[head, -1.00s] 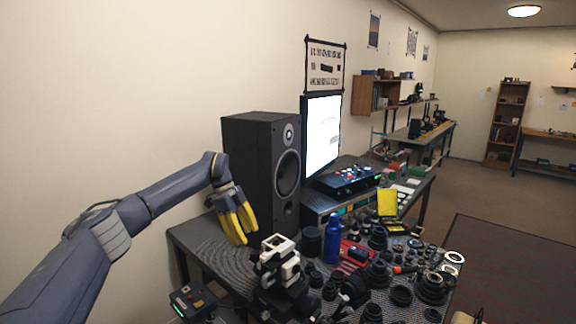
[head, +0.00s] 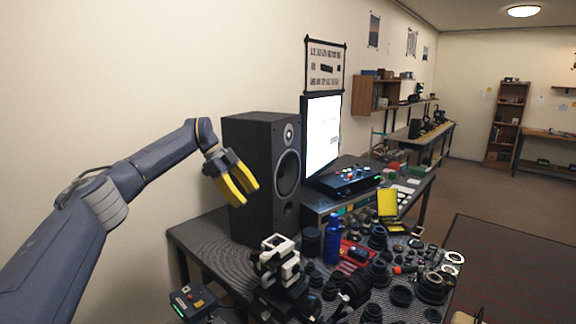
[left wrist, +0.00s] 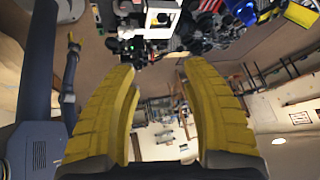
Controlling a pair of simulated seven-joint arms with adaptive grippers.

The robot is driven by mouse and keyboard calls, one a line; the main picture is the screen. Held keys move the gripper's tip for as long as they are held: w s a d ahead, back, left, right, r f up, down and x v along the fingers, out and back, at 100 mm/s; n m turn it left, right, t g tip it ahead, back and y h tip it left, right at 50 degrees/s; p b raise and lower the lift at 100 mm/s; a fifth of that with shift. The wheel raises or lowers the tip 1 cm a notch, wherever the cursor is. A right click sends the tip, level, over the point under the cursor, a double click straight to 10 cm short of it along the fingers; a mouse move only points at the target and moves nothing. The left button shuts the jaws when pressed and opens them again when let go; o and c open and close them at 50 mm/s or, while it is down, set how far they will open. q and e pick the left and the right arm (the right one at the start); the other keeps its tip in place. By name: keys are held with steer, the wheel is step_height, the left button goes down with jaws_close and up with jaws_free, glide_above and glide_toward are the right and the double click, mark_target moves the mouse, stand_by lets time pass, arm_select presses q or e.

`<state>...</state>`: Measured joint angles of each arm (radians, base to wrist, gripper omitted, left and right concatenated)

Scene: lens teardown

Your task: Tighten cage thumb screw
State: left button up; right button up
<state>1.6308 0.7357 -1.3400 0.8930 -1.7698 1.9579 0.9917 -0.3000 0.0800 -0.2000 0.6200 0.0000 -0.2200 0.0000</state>
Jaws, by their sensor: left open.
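The white-and-black cage assembly (head: 280,262) stands on the near part of the bench in the head view. White blocks that look like it show at the top of the left wrist view (left wrist: 156,22). I cannot make out its thumb screw. My left gripper (head: 249,198) is open and empty, with yellow fingers apart in front of the black speaker. It is above and left of the cage, not touching it. Its fingers also show in the left wrist view (left wrist: 158,70). A slim blue-grey arm there, apparently my right, ends in a small gripper (left wrist: 73,43), too small to read.
The black speaker (head: 262,170) stands close behind my left gripper. A blue bottle (head: 332,240) and many lens parts (head: 400,295) crowd the bench right of the cage. The bench's left end (head: 205,238) is bare. A control box (head: 192,301) sits below its edge.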

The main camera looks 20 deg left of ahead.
arm_select(q)
steer(key=w+d+r+t+h, duration=0.1)
steer(key=w+d+r+h, duration=0.2)
steer(key=d, duration=0.3)
steer(key=w+d+r+m+t+h, duration=0.1)
steer(key=w+d+r+h, duration=0.2)
steer(key=d+r, duration=0.2)
steer(key=shift+w+d+r+h, duration=0.15)
steer(key=shift+d+r+h, duration=0.25)
steer(key=shift+r, duration=0.05)
steer(key=shift+a+r, duration=0.2)
steer(key=shift+r, duration=0.05)
steer(key=shift+c, duration=1)
steer(key=a, duration=0.1)
steer(key=a+y, duration=0.1)
steer(key=s+a+f, duration=0.1)
steer(key=shift+a+f, duration=0.1)
steer(key=shift+c, duration=0.5)
steer(key=n+g+y, duration=0.2)
steer(key=g+y, duration=0.1)
steer(key=y, duration=0.5)
glide_above(255, 252)
steer(key=a, duration=0.7)
step_height(255, 252, down, 10)
steer(key=x, duration=1.8)
steer(key=shift+a+f, duration=0.1)
steer(key=shift+a, duration=0.1)
